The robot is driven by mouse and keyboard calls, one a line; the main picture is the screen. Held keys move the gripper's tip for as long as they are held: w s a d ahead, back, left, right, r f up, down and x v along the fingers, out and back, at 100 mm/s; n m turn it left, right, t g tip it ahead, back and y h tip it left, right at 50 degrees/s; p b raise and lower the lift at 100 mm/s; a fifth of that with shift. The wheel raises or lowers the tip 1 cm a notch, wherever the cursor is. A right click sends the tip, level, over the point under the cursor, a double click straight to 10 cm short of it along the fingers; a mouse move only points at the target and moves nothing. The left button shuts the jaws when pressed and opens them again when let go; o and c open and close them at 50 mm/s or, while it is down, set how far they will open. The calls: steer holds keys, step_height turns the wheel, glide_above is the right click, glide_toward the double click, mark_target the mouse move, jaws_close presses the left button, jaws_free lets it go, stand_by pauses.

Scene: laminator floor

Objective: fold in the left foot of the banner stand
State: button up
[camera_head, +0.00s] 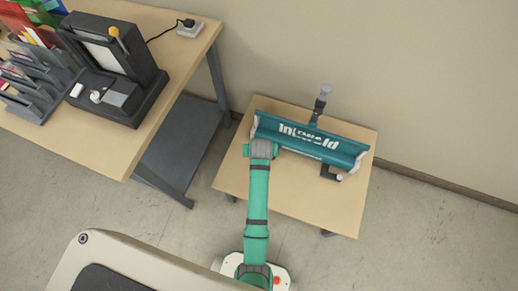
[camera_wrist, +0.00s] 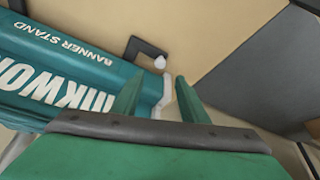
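The teal banner stand (camera_head: 312,143) lies across a small wooden table, white lettering on its upper face; it also fills the left of the wrist view (camera_wrist: 50,75). A black L-shaped foot with a pale tip (camera_head: 334,173) sticks out from its near side toward the right end. In the wrist view a black angled foot with a white tip (camera_wrist: 135,45) sticks out near the white end cap (camera_wrist: 163,95). My gripper (camera_wrist: 155,85) is over the stand's left end, fingers apart. The end cap shows between them, with no clear contact.
The small table (camera_head: 290,195) has free room in front of the stand. At left is a larger desk (camera_head: 185,40) with a black machine (camera_head: 125,75) and a grey lower shelf (camera_head: 185,140).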

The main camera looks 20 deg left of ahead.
steer(key=x, duration=1)
steer(key=shift+w+a+f, duration=0.15)
steer(key=shift+w+f, duration=0.1)
steer(key=shift+f, duration=0.05)
jaws_close()
